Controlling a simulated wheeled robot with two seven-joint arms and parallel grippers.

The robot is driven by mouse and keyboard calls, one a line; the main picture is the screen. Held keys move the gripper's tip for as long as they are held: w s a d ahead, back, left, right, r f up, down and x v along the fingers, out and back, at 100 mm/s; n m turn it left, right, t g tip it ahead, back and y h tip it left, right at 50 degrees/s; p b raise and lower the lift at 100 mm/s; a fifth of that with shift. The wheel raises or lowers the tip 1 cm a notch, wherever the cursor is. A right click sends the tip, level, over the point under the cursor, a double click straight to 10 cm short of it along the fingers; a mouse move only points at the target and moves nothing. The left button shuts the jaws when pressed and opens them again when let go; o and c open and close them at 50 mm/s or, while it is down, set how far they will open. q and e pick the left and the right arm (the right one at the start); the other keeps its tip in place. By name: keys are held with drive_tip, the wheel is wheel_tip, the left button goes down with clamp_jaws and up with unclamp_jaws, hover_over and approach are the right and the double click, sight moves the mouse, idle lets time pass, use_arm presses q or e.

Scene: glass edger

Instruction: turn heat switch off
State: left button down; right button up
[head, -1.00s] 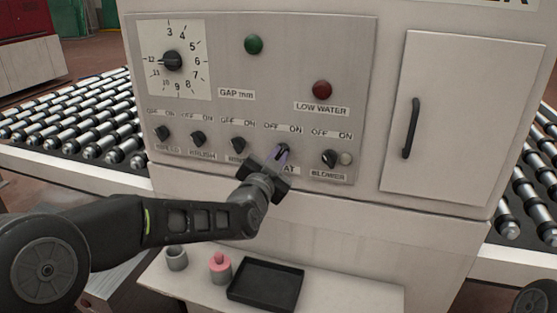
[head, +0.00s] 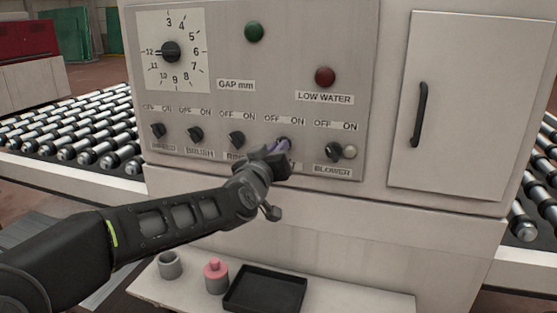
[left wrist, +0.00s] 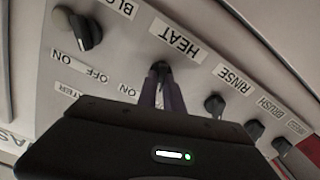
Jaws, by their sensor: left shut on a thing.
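The heat switch (left wrist: 160,68) is a small black knob by the HEAT label on the machine's grey panel. In the left wrist view it sits between the tips of my left gripper's purple-grey fingers. My left gripper (head: 277,148) is shut on this knob in the head view and hides most of it and its label. The OFF and ON marks show above the knob. Which way the knob points is hard to tell behind the fingers. My right gripper is not in view.
The blower knob (head: 334,151) is close on the right and the rinse knob (head: 236,139) on the left. A black tray (head: 265,290), a pink-topped bottle (head: 216,277) and a grey cup (head: 170,265) stand on the shelf below. A door handle (head: 419,114) juts out at right.

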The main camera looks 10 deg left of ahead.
use_arm(q)
drive_tip(key=shift+f+n+b, duration=0.1)
drive_tip(key=shift+n+b, duration=0.8)
drive_tip(key=shift+n, duration=0.8)
drive_tip(key=c, duration=1.5)
unclamp_jaws()
drive_tip(key=shift+s+a, duration=0.1)
drive_tip(key=s, duration=0.7)
drive_tip(key=shift+s+a, duration=0.2)
drive_tip(key=shift+s, duration=0.1)
